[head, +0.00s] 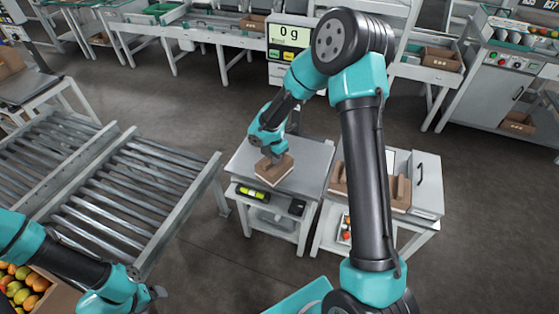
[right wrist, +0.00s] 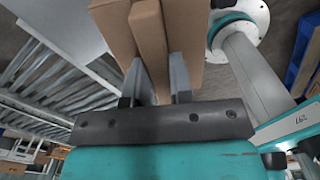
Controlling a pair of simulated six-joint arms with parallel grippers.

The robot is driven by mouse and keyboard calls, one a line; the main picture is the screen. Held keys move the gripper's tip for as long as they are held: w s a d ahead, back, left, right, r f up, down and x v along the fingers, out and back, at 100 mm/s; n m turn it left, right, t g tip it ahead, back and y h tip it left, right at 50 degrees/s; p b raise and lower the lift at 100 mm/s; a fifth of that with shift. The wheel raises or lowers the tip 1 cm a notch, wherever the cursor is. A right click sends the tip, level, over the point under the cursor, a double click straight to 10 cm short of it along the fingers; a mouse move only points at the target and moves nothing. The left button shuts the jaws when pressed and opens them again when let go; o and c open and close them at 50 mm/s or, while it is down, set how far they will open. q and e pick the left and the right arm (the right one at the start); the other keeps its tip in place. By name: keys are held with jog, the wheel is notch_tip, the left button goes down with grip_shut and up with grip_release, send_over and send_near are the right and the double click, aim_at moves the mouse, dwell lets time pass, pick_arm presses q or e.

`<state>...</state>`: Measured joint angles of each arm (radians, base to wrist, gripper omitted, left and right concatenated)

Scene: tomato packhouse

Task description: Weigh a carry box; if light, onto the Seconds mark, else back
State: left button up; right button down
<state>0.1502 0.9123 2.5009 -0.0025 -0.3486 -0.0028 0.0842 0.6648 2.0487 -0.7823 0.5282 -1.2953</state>
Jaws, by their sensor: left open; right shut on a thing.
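A small brown cardboard carry box (head: 283,172) is in my right gripper (head: 268,155), over the grey top of the scale table (head: 312,158). In the right wrist view the two fingers (right wrist: 157,85) are shut on the box's upright brown handle (right wrist: 149,40). I cannot tell whether the box touches the scale top. The scale display (head: 289,34) behind reads 0 g. My left gripper (head: 156,294) is open and empty at the lower left, far from the box. I cannot make out a Seconds mark for certain.
A second table (head: 425,207) stands right of the scale with brown cardboard pieces on it, partly hidden by my right arm. Roller conveyors (head: 130,190) fill the left. A crate of tomatoes (head: 62,300) is at lower left. The floor between is clear.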

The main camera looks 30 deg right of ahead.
jog(key=w+a+r+m, duration=0.1)
jog(key=w+r+m, duration=0.1)
jog(key=w+m, duration=0.5)
jog(key=w+a+r+m, duration=0.15)
jog(key=w+m, duration=0.25)
jog(key=m, duration=0.6)
jog(key=s+d, duration=0.2)
jog(key=d, duration=0.9)
jog(key=s+d, duration=0.2)
jog(key=d, duration=0.8)
jog(key=s+d+n, duration=0.1)
jog(key=s+d, duration=0.7)
jog(key=d, duration=0.5)
jog(key=s+d+n, duration=0.1)
jog(key=s+d, duration=0.8)
jog(key=d, duration=0.4)
jog(key=shift+d+n, duration=0.25)
jog(key=shift+n, duration=0.15)
jog(key=shift+f, duration=0.15)
notch_tip(320, 180, down, 8)
jog(key=shift+f, duration=0.3)
